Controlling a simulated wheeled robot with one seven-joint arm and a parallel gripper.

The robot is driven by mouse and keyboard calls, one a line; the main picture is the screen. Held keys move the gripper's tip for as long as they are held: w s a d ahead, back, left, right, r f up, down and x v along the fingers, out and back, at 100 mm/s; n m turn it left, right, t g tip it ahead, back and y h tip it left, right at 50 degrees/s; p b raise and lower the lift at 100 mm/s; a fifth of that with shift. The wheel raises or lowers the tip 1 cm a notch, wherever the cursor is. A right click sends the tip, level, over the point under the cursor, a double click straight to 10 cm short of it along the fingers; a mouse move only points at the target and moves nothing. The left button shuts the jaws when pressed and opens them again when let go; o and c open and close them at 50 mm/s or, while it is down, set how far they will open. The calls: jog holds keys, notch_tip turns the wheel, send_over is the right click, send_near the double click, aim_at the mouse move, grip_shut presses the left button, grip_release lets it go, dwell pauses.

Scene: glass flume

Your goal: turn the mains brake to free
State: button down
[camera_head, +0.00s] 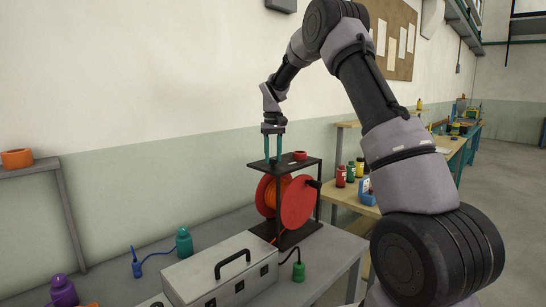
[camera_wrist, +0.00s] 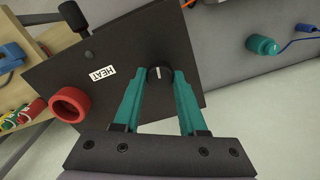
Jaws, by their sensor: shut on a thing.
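A cable reel with a red drum (camera_head: 297,201) stands in a black frame on the grey bench. On its flat black top plate (camera_wrist: 110,52) is a small round black knob (camera_wrist: 160,72) with a white pointer mark. A white label reading HEAT (camera_wrist: 103,74) lies on the same plate. My gripper (camera_head: 273,159) points straight down at the plate. The knob is hidden by the fingers in the head view. No lettering for brake or free can be read.
A red ring (camera_wrist: 70,105) sits on the top plate beside the fingers. A black crank handle (camera_head: 314,184) sticks out from the reel.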

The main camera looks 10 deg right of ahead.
aim_at(273, 159)
jog(key=shift+r+n, duration=0.1)
jog(key=shift+n, duration=1)
jog(key=shift+c, duration=2.3)
grip_release()
notch_tip(273, 159, up, 11)
